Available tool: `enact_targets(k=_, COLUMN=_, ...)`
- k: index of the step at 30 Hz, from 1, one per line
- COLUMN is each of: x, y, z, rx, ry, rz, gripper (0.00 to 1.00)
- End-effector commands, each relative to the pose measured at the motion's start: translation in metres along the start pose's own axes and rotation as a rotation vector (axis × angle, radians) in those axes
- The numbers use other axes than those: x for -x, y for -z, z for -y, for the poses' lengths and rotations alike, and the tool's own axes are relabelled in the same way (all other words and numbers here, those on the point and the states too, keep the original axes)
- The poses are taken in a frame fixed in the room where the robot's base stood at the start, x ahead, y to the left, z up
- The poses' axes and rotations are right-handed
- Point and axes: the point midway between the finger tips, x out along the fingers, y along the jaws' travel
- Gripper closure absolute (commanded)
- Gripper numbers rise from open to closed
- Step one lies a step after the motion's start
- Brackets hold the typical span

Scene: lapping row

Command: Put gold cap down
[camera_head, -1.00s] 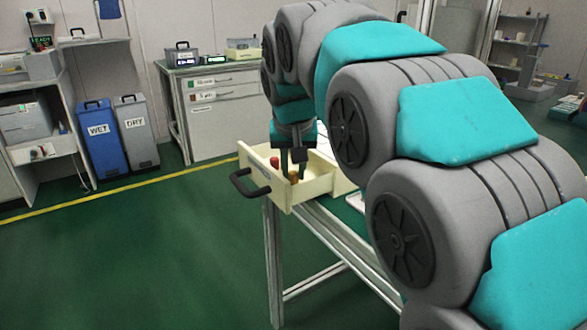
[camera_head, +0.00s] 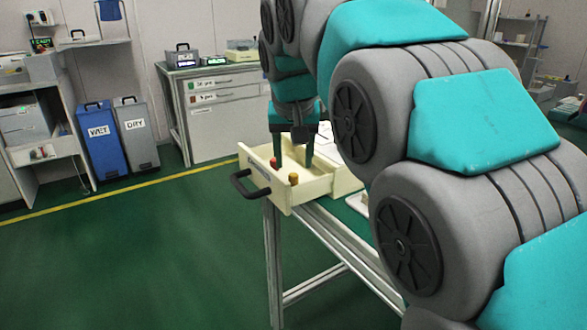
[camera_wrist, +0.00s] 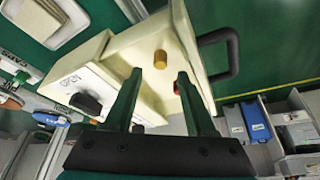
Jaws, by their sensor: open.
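The gold cap (camera_head: 293,179) stands upright in the open cream drawer (camera_head: 309,187), near its front right corner. The gold cap also shows in the wrist view (camera_wrist: 160,59), beyond and between my fingertips. My gripper (camera_head: 293,162) is open and empty, above the drawer and apart from the gold cap; its spread fingers show in the wrist view (camera_wrist: 159,74). A red cap (camera_head: 273,163) is in the drawer on the left; in the wrist view it is partly hidden by my right finger.
The drawer has a black handle (camera_head: 250,186) at its front and sits on a metal-framed stand (camera_head: 276,265). Blue (camera_head: 101,137) and grey (camera_head: 137,133) bins and a white cabinet (camera_head: 220,115) stand behind. The green floor at left is clear.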

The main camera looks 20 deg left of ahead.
Motion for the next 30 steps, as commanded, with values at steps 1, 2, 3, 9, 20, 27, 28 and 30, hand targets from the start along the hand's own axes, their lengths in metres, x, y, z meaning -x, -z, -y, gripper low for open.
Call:
enact_targets(k=1, x=0.011, y=0.002, z=0.0, rx=-0.001, ry=0.002, rz=-0.007, gripper=0.45)
enact_targets(k=2, x=0.017, y=0.002, z=0.0, rx=-0.001, ry=0.002, rz=-0.01, gripper=0.45)
enact_targets(k=3, x=0.024, y=0.001, z=0.0, rx=0.0, ry=0.001, rz=-0.007, gripper=0.45)
enact_targets(k=9, x=0.054, y=0.001, z=0.001, rx=0.0, ry=0.002, rz=-0.003, gripper=0.45)
enact_targets(k=20, x=0.077, y=0.001, z=0.0, rx=0.0, ry=0.001, rz=-0.001, gripper=0.45)
enact_targets(k=27, x=0.078, y=0.0, z=0.0, rx=0.001, ry=0.001, rz=-0.001, gripper=0.45)
enact_targets(k=28, x=0.078, y=0.0, z=0.0, rx=0.001, ry=0.001, rz=-0.001, gripper=0.45)
enact_targets(k=30, x=0.078, y=0.0, z=0.0, rx=0.0, ry=0.001, rz=-0.001, gripper=0.45)
